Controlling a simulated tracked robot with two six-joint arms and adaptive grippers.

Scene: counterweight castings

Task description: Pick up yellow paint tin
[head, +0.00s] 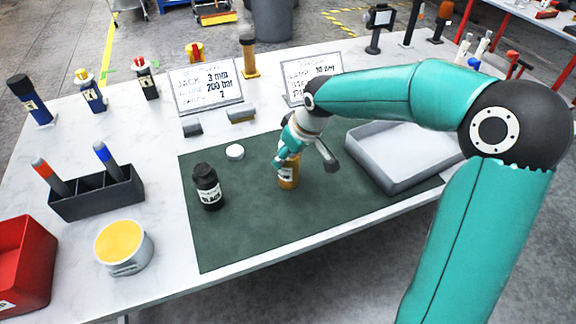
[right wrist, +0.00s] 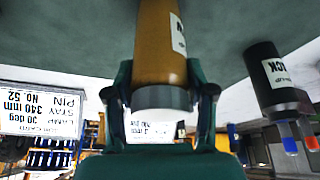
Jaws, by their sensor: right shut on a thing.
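The yellow paint tin (head: 288,180) is an ochre-yellow cylinder with a pale label, upright over the green mat. My right gripper (head: 303,158) comes down on it from above and is shut on its upper part. In the right wrist view my right gripper (right wrist: 160,95) has a finger on each side of the yellow paint tin (right wrist: 157,45), near its pale grey cap. The tin's foot is out of that view, and I cannot tell whether it touches the mat. My left gripper is not in view.
A black paint bottle (head: 208,188) and a white lid (head: 235,152) are left of the tin on the green mat (head: 235,236). A grey tray (head: 383,184) lies to the right. A yellow-topped round tub (head: 125,268) and a dark pen holder (head: 98,200) stand farther left.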

